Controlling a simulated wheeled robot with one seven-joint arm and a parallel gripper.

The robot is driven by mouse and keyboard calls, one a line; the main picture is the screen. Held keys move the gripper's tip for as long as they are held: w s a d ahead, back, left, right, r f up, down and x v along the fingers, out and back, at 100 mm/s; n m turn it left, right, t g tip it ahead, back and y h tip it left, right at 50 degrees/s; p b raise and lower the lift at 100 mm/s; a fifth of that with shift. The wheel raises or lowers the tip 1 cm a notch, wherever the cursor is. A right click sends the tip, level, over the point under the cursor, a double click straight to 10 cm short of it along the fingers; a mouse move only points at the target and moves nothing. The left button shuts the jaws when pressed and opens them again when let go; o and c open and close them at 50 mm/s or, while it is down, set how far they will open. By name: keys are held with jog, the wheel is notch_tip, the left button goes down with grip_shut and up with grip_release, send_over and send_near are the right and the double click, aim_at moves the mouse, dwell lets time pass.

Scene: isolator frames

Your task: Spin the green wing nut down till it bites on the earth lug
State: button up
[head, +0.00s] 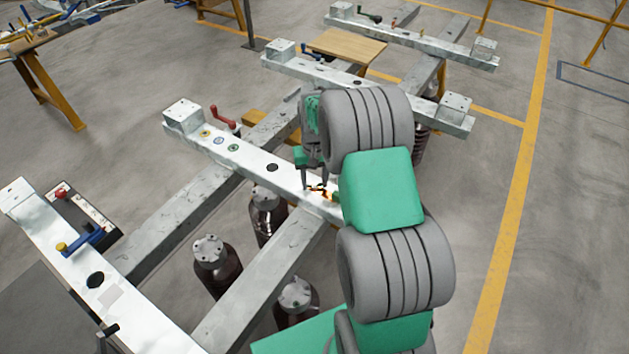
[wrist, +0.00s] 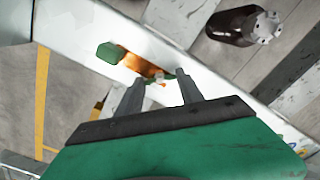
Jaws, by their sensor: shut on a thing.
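My gripper (wrist: 159,80) points down at the beam, its two fingers apart with a small green wing nut (wrist: 171,77) between them. The nut is mostly hidden by the fingers, and its gap to the lug cannot be judged. The copper-orange earth lug (wrist: 139,65) lies on the pale beam just beyond the fingertips. In the head view my gripper (head: 314,187) is over the same beam, with the orange lug (head: 321,191) at its tips.
A green block (wrist: 110,53) sits on the beam beside the lug. The pale beam (head: 255,158) carries round discs and a red-handled crank (head: 222,117). Dark insulators (head: 212,255) stand below between the frame members. A blue-handled lever (head: 85,238) is at lower left.

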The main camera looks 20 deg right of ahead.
aim_at(314, 184)
dwell(0.3)
jog(key=o, duration=1.4)
notch_tip(314, 184, up, 8)
jog(key=shift+f+b, duration=0.1)
jog(key=shift+b, duration=0.3)
